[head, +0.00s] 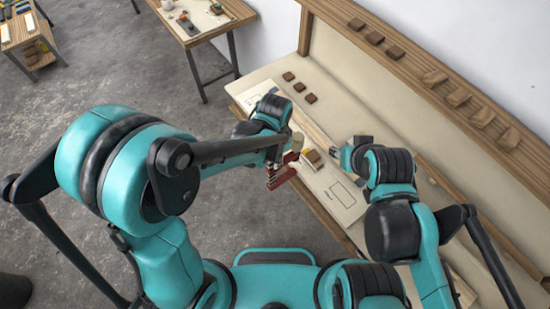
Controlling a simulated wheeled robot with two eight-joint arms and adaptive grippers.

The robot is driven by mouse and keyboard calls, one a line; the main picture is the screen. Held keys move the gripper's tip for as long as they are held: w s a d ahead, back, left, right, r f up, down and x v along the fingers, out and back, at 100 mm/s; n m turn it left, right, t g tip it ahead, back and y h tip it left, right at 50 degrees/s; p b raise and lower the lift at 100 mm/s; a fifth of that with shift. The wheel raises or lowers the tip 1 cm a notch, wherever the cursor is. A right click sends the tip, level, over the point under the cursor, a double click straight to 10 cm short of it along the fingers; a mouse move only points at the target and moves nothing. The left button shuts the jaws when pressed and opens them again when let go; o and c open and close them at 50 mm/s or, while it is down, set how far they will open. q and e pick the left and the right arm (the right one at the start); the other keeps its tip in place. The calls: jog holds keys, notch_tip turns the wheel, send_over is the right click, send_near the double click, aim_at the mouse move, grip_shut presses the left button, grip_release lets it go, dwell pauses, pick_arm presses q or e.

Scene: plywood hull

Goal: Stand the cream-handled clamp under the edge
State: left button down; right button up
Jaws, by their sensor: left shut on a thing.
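A red clamp (281,178) hangs at the front edge of the workbench (262,84), with a dark and pale screw part below. A cream cylinder, apparently its handle (297,141), shows just above it. My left gripper (285,156) is shut on the clamp, and its fingers partly hide it. I cannot tell whether the clamp touches the bench edge. My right gripper (349,154) is over the bench to the right; its fingers look apart, with nothing between them.
A pale board (345,195) with a drawn rectangle lies along the bench front. A small brown and cream block (313,158) sits near the clamp. Brown blocks (299,87) lie further back. A wooden ledge (400,54) with more blocks runs along the wall. Another table (203,35) stands behind.

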aim_at(287, 162)
pick_arm(q)
jog(key=shift+f+b, duration=2.5)
jog(key=shift+f, duration=0.7)
jog(key=shift+w+d, duration=0.15)
jog(key=shift+d, duration=0.05)
jog(key=shift+b, duration=0.4)
jog(key=shift+d, duration=0.1)
jog(key=shift+w+d+b, duration=0.2)
jog(key=shift+w+d, duration=0.45)
jog(key=shift+d, duration=0.2)
jog(key=shift+w+d+b, duration=0.15)
jog(key=shift+w+d, duration=0.5)
jog(key=shift+d, duration=0.2)
jog(key=shift+w+d, duration=0.1)
jog(key=shift+d, duration=0.05)
jog(key=shift+w+d+b, duration=0.15)
jog(key=shift+w+d, duration=0.55)
jog(key=shift+d, duration=0.25)
jog(key=shift+w+d+b, duration=0.15)
jog(key=shift+w+d, duration=0.5)
jog(key=shift+d, duration=0.3)
